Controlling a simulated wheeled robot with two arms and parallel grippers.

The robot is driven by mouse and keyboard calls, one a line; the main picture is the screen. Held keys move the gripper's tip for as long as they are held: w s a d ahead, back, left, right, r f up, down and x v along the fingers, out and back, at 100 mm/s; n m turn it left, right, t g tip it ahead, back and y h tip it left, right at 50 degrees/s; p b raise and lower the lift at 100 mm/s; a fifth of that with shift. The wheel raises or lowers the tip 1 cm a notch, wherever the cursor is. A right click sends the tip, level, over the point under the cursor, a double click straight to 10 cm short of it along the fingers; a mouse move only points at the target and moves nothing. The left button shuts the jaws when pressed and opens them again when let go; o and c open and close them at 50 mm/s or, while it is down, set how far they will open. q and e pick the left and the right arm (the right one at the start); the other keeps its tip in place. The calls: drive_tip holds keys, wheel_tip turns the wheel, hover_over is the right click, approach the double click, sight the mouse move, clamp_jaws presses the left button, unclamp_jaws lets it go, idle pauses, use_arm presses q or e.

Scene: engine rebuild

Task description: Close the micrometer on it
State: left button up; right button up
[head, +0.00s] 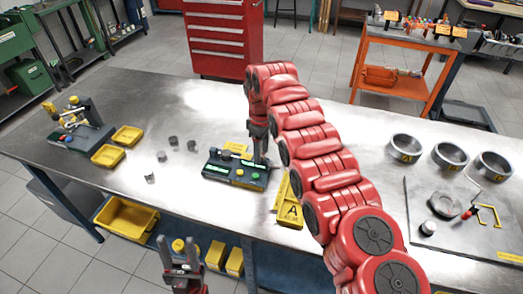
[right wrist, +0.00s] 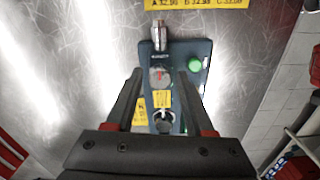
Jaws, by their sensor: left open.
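The micrometer station (head: 235,170) is a dark block on the bench with a green button and a green display. In the right wrist view the micrometer (right wrist: 161,78) has a round dial face, a yellow label and a dark knob. A small metallic cylindrical part (right wrist: 158,36) is at its far end; I cannot tell whether it is a workpiece or part of the tool. My right gripper (right wrist: 160,74) is open, its fingers on either side of the micrometer with gaps showing. My left gripper (head: 178,246) is open and empty in front of the bench.
Several small grey cylinders (head: 161,156) stand left of the station. Yellow trays (head: 127,135) and another fixture (head: 80,128) are further left. A yellow "A" tray (head: 290,215) lies near the front edge. Metal rings (head: 450,156) and a dark plate (head: 425,205) are at right.

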sight(262, 154)
drive_tip(key=shift+o, duration=0.6)
drive_tip(key=shift+r, duration=0.2)
wheel_tip(262, 154, up, 2)
drive_tip(key=shift+a+r, duration=0.15)
wheel_tip(262, 154, up, 15)
drive_tip(key=p, duration=1.5)
